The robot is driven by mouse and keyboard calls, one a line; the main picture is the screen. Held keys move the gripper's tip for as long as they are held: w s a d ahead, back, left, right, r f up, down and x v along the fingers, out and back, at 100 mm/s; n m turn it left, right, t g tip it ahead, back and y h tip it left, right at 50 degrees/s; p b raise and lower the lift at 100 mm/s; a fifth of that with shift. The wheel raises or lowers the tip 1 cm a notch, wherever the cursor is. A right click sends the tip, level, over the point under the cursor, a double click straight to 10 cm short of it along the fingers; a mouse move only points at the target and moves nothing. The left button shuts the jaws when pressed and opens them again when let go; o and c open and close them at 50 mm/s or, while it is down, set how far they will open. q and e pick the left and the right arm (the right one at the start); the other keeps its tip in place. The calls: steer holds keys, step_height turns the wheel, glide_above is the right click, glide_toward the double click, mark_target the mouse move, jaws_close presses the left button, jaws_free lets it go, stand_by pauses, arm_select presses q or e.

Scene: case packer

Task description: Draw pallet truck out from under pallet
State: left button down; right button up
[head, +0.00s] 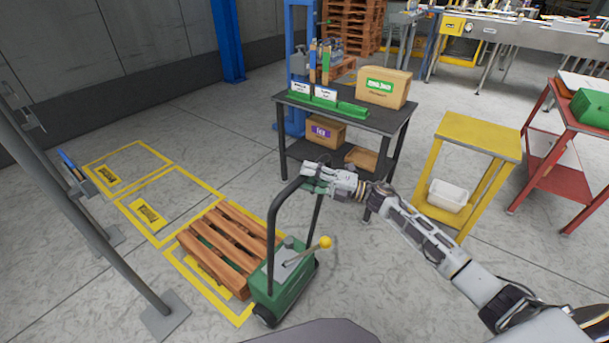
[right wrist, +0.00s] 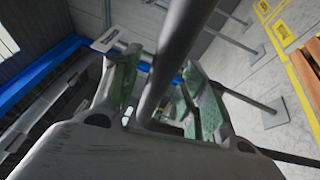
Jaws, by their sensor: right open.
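The green pallet truck (head: 277,290) stands at the near end of the wooden pallet (head: 215,250). Green shows between the pallet's slats, and most of the forks are hidden under it. The truck has a dark hoop handle (head: 271,240) and a yellow-knobbed lever. My right gripper (head: 316,182) is at the top bar of the handle. In the right wrist view the dark bar (right wrist: 176,60) runs between the open green-padded fingers of the gripper (right wrist: 160,98). I cannot tell whether the pads touch it. My left gripper is not in view.
The pallet lies in a yellow-marked floor bay (head: 178,262), with more bays behind it. A grey post (head: 110,240) stands left. A black table (head: 395,122) with boxes stands behind the handle, and a yellow stand (head: 480,135) is to the right. Floor in front is partly clear.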

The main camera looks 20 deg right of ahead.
steer(key=shift+w+a+r, duration=0.15)
steer(key=shift+w+a, duration=0.15)
steer(key=shift+a, duration=0.25)
jaws_close()
